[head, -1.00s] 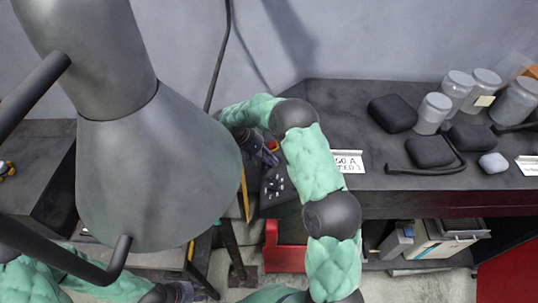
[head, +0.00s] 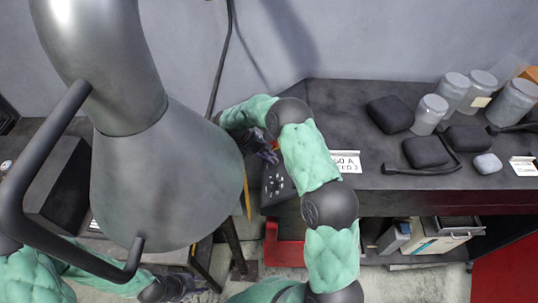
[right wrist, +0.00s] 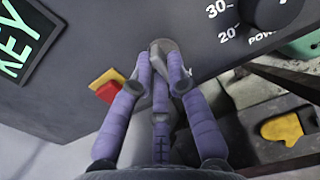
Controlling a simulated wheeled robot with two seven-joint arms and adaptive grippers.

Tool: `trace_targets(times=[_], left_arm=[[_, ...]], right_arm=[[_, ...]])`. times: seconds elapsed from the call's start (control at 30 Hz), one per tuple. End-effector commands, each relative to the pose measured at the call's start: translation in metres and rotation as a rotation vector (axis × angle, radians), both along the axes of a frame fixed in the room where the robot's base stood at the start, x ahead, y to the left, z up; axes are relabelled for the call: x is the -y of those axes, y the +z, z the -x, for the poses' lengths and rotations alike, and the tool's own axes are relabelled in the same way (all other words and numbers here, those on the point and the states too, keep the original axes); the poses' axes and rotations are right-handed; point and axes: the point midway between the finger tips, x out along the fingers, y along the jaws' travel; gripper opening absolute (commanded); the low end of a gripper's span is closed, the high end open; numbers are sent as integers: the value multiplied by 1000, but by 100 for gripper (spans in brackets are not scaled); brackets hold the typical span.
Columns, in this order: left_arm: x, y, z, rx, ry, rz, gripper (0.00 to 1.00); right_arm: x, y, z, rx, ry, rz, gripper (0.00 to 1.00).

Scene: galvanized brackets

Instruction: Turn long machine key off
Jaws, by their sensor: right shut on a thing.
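In the right wrist view, a grey rounded key head (right wrist: 162,46) stands on the dark machine panel (right wrist: 95,45). My right gripper (right wrist: 164,62) has its purple fingers shut around this key, covering its lower part. In the head view my right gripper (head: 266,152) is at the machine, just right of the big grey hood, which hides most of the panel. My left gripper (head: 176,289) is low at the left, below the hood; its fingers are too small and dark to read.
A green KEY sign (right wrist: 20,42), a red button (right wrist: 108,92) and a power dial (right wrist: 270,10) are near the key. The large grey hood (head: 165,180) fills the head view's left. A dark bench (head: 370,175) with jars (head: 429,114) and black cases stands right.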

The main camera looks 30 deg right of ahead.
Motion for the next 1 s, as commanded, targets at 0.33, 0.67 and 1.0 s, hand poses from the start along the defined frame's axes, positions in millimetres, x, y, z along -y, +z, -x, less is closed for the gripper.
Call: trace_targets(times=[0.33, 0.67, 1.0], left_arm=[[0, 4, 0, 0, 0, 0, 40], [0, 4, 0, 0, 0, 0, 40], [0, 4, 0, 0, 0, 0, 40]], right_arm=[[0, 0, -1, -43, 67, -27, 0], [-1, 0, -1, -46, 73, -29, 0], [0, 0, -1, -46, 71, -29, 41]])
